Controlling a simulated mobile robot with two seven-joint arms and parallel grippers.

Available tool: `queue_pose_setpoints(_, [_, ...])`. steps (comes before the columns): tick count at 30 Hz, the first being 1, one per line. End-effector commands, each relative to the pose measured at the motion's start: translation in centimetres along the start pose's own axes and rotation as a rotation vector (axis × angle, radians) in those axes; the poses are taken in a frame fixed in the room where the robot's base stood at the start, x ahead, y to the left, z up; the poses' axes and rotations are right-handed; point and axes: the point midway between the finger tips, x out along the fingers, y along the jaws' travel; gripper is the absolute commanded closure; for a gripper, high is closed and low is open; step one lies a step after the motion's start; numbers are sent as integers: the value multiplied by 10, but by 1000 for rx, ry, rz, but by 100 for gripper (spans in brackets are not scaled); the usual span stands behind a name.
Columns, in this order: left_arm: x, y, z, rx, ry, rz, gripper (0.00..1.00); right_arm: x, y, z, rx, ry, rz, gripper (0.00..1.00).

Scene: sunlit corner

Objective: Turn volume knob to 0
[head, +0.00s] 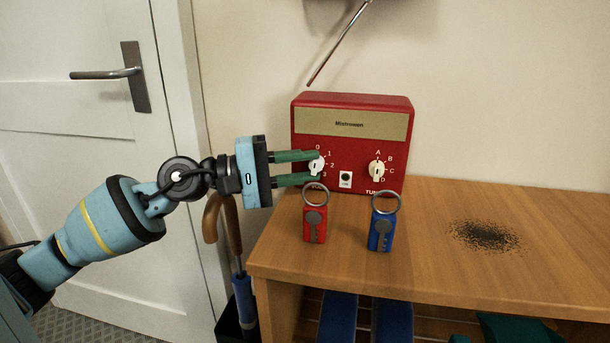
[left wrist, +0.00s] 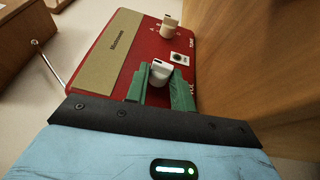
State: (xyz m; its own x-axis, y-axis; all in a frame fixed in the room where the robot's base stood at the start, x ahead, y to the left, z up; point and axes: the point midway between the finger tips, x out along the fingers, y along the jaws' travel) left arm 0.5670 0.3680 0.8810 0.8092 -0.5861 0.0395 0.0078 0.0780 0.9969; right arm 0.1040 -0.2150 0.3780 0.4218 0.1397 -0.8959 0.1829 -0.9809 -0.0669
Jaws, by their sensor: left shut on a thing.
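A red radio (head: 352,102) stands on a wooden bench, its front towards me. Its left white knob (head: 316,166), the volume knob, has the marks 0, 1, 2 and 3 around it. My left gripper (head: 312,168) comes in from the left, its green fingers shut on this knob from above and below. In the left wrist view the white knob (left wrist: 158,71) sits between the green fingers. I cannot tell for sure which mark it points to. The cream tuning knob (head: 377,170), marked A to D, is untouched on the right. My right gripper is not in view.
A red key tag (head: 314,224) and a blue key tag (head: 380,232) stand on the bench (head: 560,225) in front of the radio. An antenna (head: 338,45) rises above it. An umbrella handle (head: 222,222) is below my left gripper.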

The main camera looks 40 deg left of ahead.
Motion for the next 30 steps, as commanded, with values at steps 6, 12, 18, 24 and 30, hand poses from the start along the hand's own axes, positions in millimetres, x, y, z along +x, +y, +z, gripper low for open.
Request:
queue_pose_setpoints(6, [0, 1, 0, -7, -1, 16, 99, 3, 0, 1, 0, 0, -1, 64])
queue_pose_setpoints(12, [0, 2, 0, -7, -1, 16, 99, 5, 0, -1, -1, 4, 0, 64])
queue_pose_setpoints(18, [0, 2, 0, -6, -1, 15, 59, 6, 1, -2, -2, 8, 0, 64])
queue_pose_setpoints(24, [0, 1, 0, -5, -1, 13, 55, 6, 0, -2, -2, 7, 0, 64])
queue_pose_setpoints(30, [0, 0, 0, -5, -1, 13, 55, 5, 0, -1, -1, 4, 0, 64])
